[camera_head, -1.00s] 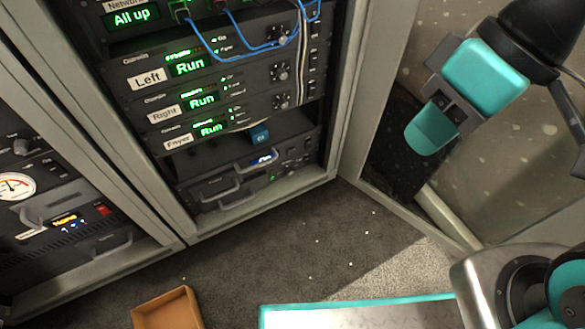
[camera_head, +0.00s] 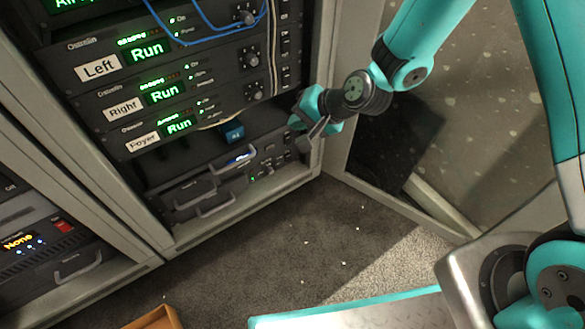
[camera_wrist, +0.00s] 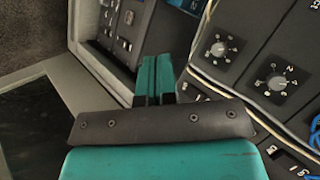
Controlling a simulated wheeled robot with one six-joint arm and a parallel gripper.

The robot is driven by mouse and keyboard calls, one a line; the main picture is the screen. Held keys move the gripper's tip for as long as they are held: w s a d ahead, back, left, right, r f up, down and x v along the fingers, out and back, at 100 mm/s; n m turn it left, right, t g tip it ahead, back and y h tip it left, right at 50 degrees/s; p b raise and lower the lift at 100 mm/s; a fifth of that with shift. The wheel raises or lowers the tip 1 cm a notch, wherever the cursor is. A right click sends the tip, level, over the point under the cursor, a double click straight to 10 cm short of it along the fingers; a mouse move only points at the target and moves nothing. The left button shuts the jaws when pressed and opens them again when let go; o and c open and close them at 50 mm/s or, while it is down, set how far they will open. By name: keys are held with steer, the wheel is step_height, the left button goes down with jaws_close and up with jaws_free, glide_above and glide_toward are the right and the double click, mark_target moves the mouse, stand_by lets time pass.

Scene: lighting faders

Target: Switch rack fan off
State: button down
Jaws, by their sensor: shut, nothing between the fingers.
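No label reading rack fan is legible, so I cannot tell which control it is. The open rack's lower unit (camera_head: 215,182) has small controls at its right end. In the wrist view, a grey panel with small switches (camera_wrist: 127,18) lies just beyond the fingertips. A vertical strip of dark switches (camera_head: 285,45) runs beside the amplifiers. My gripper (camera_head: 298,124) is shut and empty at the rack's right side, near the lower unit; its closed teal fingers (camera_wrist: 154,75) point toward the switch panel. Contact cannot be told, and the gripper hides part of the rack edge.
Amplifiers labelled Left (camera_head: 99,67), Right (camera_head: 123,107) and Foyer (camera_head: 143,142) show Run. Blue cables (camera_head: 190,40) hang above; a blue tag (camera_head: 234,132) hangs below. The left rack has a red switch (camera_head: 62,227). An orange tray (camera_head: 155,320) sits on open carpet.

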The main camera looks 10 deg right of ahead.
steer(key=d+f+m+t+h+b, duration=0.1)
steer(key=f+m, duration=0.3)
steer(key=f, duration=0.7)
steer(key=d+f+m+t+h+b, duration=0.1)
steer(key=d+f+m+t+b, duration=0.1)
steer(key=f, duration=1)
steer(key=w+d+m+t, duration=0.1)
steer(key=d+m, duration=0.1)
steer(key=shift+d+f+h, duration=0.15)
steer(key=shift+d+h, duration=0.15)
steer(key=shift+d, duration=0.05)
